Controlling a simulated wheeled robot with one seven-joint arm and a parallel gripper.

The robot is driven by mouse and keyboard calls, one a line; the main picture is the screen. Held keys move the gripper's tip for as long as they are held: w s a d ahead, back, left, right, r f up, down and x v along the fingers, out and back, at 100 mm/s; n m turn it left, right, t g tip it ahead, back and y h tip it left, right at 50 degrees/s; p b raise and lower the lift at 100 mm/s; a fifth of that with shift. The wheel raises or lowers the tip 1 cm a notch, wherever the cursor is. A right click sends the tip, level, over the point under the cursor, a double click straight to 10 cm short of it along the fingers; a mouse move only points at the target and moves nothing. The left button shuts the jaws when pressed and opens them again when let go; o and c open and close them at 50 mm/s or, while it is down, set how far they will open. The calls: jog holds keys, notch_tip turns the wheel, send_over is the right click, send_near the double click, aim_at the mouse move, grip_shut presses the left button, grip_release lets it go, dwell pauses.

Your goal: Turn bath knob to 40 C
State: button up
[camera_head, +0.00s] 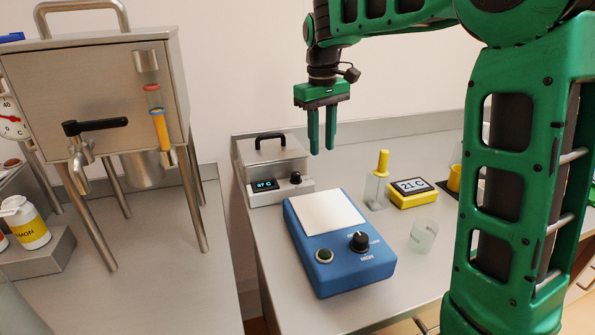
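The bath is a metal box (277,158) with a black-handled lid, standing against the back wall on the right bench. Its front has a small dark display (264,185) with blue digits too small to read surely. The bath knob (295,178) is small, dark and round, to the right of the display. My gripper (322,149) is green and points down, its two fingers apart with nothing between them. It hangs above and to the right of the bath knob in the picture, not touching anything.
A blue device (340,264) with a white top plate and black knob (360,241) stands in front of the bath. To the right are a clear vessel with a yellow top (382,163), a yellow display reading about 21 C (412,191) and a glass beaker (423,236).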

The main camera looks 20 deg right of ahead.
jog(key=n, duration=0.2)
send_over(296, 173)
notch_tip(296, 173, down, 11)
jog(key=shift+r, duration=0.2)
